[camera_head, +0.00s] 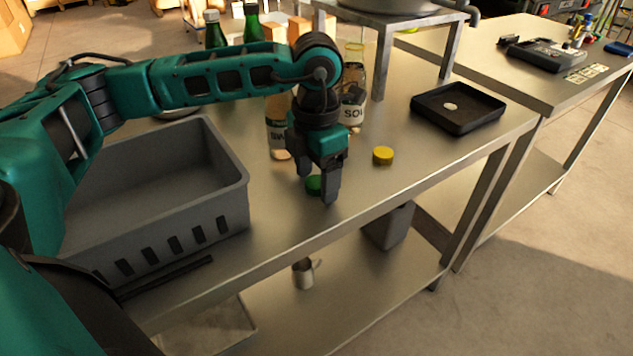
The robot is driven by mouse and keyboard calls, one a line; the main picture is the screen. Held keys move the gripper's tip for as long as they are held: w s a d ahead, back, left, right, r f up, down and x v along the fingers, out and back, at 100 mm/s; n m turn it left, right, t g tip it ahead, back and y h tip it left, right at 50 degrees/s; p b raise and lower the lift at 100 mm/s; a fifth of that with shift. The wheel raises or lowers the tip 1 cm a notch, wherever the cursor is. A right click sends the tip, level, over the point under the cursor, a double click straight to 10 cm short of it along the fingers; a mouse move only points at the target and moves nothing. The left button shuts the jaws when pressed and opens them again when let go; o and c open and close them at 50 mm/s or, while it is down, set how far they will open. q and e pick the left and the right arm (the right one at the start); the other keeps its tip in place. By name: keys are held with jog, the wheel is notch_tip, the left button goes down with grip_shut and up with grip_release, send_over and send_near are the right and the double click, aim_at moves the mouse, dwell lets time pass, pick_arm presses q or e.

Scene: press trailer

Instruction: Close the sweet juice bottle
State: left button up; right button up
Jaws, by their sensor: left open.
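My left gripper (322,192) points down, open, low over the steel table, with its fingers by a green cap (313,186). The cap lies near the table's front edge and is partly hidden by a finger; I cannot tell whether they touch. Behind the gripper stands a bottle (277,128) with a pale label starting with "S", partly covered by my arm; its top is hidden. Right of it stands a clear bottle (354,85) with a label reading "SO...", also partly hidden. A yellow cap (383,155) lies to the right of the gripper. My right gripper is out of view.
A grey crate (245,190) stands at left on the table (430,150). A black tray (485,118) holding a small pale disc lies at right. Green bottles (251,25) and a raised metal stand (384,62) are behind. The table's right front is clear.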

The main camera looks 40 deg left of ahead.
aim_at(317, 182)
pick_arm(q)
jog(key=c, duration=1.1)
jog(key=shift+r, duration=0.15)
jog(key=shift+c, duration=0.2)
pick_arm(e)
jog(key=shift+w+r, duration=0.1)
pick_arm(q)
notch_tip(317, 182, up, 20)
jog(key=p, duration=0.3)
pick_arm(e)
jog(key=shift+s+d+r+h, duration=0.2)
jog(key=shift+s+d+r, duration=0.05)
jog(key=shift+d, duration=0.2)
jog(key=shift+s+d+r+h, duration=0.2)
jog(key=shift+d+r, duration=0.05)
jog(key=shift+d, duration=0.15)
